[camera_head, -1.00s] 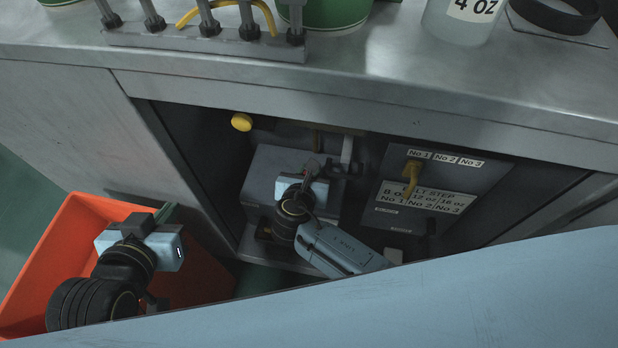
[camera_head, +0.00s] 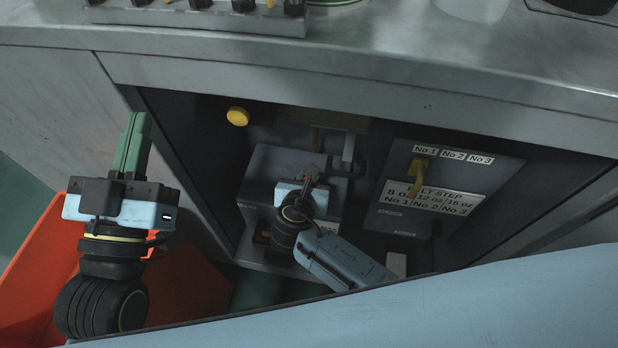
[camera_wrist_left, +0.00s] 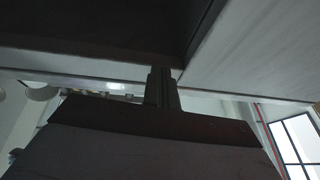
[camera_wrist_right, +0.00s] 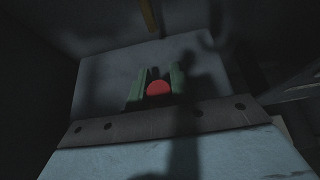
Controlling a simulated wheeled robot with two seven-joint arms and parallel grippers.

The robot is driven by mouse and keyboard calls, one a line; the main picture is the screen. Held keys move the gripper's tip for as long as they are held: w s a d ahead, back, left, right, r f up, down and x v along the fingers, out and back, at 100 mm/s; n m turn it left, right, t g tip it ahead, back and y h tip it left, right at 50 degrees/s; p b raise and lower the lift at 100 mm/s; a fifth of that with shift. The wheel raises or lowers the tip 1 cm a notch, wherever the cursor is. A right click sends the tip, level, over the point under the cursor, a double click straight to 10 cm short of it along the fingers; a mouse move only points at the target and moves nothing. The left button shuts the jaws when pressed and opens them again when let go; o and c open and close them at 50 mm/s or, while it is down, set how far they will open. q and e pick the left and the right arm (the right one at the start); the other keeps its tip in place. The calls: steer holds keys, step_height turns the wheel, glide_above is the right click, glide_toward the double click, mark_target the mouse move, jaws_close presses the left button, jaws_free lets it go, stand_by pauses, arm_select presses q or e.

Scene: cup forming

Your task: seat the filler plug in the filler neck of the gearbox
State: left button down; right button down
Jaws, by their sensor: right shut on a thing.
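The gearbox (camera_head: 272,165) is a grey box inside the dark open bay under the counter. My right gripper (camera_head: 310,178) is over its top in the head view, with the fingers mostly hidden there. In the right wrist view, the green fingers of my right gripper (camera_wrist_right: 157,76) are shut on a round red piece, seemingly the filler plug (camera_wrist_right: 158,88). The grey surface of the gearbox (camera_wrist_right: 105,88) lies just beyond. I cannot make out the filler neck. My left gripper (camera_head: 136,130) is empty, its green fingers together, pointing up beside the bay's left edge; they also show in the left wrist view (camera_wrist_left: 161,80).
A yellow knob (camera_head: 237,116) is at the bay's upper left. A panel with a yellow lever (camera_head: 418,172) and belt step labels stands to the right. An orange bin (camera_head: 200,283) is at lower left, below my left gripper. The metal counter (camera_head: 350,60) overhangs the bay.

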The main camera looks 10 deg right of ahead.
steer(key=shift+f, duration=0.2)
steer(key=c, duration=1.2)
jaws_free()
steer(key=shift+c, duration=0.2)
steer(key=shift+r, duration=0.1)
